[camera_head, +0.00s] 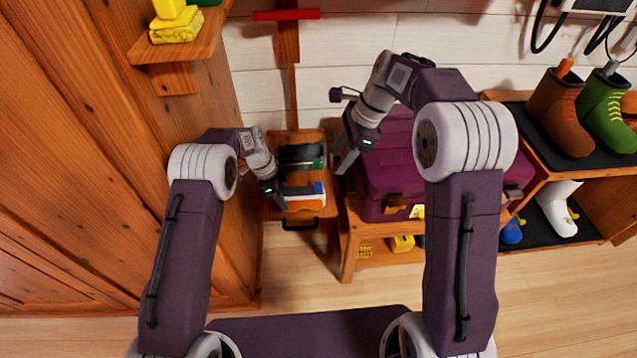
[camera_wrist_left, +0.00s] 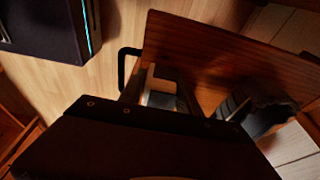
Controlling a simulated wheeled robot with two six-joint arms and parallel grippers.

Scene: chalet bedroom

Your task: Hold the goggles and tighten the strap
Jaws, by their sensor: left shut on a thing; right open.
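The goggles (camera_head: 306,204) show as a white and orange piece in a small wooden drawer or tray at the middle of the head view, with a blue bit at the right end. A dark band with a green mark (camera_head: 298,154), possibly the strap, lies behind it. My left gripper (camera_head: 279,196) is shut on the goggles' left end. In the left wrist view, a white part (camera_wrist_left: 160,88) and a dark curved piece (camera_wrist_left: 258,108) show, but my gripper's dark body hides much. My right gripper (camera_head: 343,163) is open and empty, right of the dark band.
The drawer has a black handle (camera_head: 300,225) at its front. A purple case (camera_head: 385,170) stands on a wooden bench close to the right. A wooden wall (camera_head: 100,130) is close on the left. A boot rack (camera_head: 590,190) stands at far right.

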